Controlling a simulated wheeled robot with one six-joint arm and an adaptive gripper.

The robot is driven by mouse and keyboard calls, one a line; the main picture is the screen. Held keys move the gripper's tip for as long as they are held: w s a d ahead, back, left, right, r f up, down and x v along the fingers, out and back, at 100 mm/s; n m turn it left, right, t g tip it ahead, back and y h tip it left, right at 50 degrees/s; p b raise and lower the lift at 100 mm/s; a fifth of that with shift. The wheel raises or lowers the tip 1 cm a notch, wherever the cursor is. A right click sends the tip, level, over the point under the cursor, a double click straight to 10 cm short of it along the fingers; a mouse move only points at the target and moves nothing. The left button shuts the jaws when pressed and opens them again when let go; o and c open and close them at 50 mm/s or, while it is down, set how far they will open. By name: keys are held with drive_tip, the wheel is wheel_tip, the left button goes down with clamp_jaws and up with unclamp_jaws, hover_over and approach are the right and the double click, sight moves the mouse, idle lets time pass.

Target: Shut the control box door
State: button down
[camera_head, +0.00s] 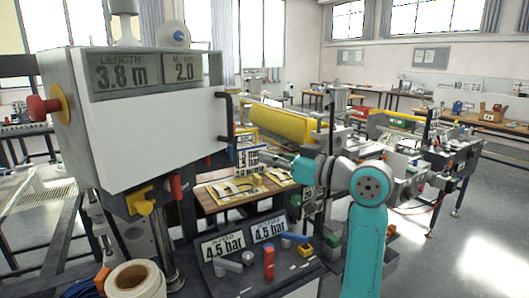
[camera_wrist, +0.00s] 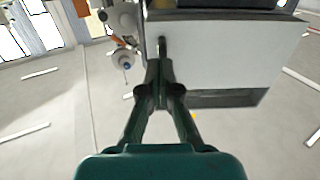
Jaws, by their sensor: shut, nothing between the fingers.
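The control box (camera_head: 75,62) is at the upper left of the head view, with two readouts along its top. Its door (camera_head: 155,125) is a plain white panel with a dark handle (camera_head: 226,115) at the right edge. How far the door stands from the box is hard to tell. The door (camera_wrist: 230,55) also fills the upper right of the wrist view, with the handle (camera_wrist: 161,46) at its left edge. My gripper (camera_wrist: 158,64) is shut and empty, its tips close to the handle's lower end; contact is unclear. In the head view my gripper (camera_head: 272,159) is right of and below the door.
A red knob (camera_head: 42,107) sticks out on the box's left side. Yellow (camera_head: 143,201) and red (camera_head: 175,187) parts hang under the box. A panel with 4.5 bar readouts (camera_head: 268,231) stands below. A yellow roller (camera_head: 280,120) is behind. Open floor (camera_head: 480,220) lies at right.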

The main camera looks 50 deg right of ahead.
sight(222, 144)
drive_tip(key=w, duration=0.4)
drive_tip(key=w+a, duration=0.1)
drive_tip(key=w, duration=0.3)
drive_tip(key=w+a, duration=0.1)
drive_tip(key=w, duration=0.3)
drive_tip(key=shift+w+a, duration=0.1)
drive_tip(key=shift+w, duration=1.1)
drive_tip(key=shift+w+r, duration=0.15)
drive_tip(key=shift+w, duration=0.05)
